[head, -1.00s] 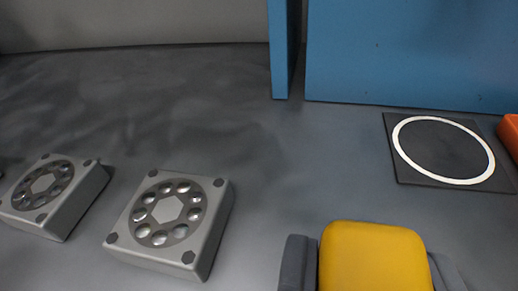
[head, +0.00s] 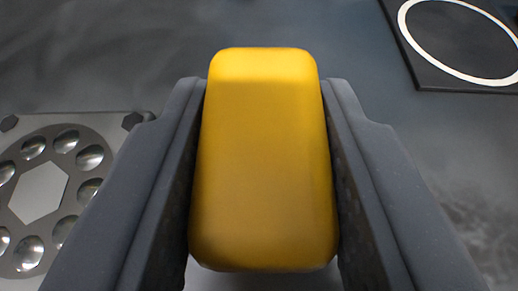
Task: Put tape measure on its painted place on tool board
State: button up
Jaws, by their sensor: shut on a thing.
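A yellow block-shaped thing with rounded edges, which I take to be the tape measure (head: 264,160), fills the middle of the head view. My gripper (head: 265,130) is shut on it, with one dark grey finger against each side. A dark square board with a white painted ring (head: 458,77) is at the upper right, cut off by the picture's edge. The tape measure is apart from it, to its left and nearer. The underside of the tape measure is hidden.
A grey metal fixture (head: 103,125) with a hexagon and a ring of round lamps or hollows lies at the left, partly behind my left finger. The dark grey surface (head: 200,30) between it and the ringed board looks clear.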

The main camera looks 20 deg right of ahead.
jog(key=o, duration=1.1)
jog(key=shift+c, duration=0.2)
jog(key=shift+r, duration=0.1)
jog(key=shift+s+a+r, duration=0.1)
jog(key=shift+s+r, duration=0.2)
jog(key=shift+s, duration=0.2)
jog(key=v, duration=1)
jog(key=shift+s+a, duration=0.15)
jog(key=shift+s, duration=0.25)
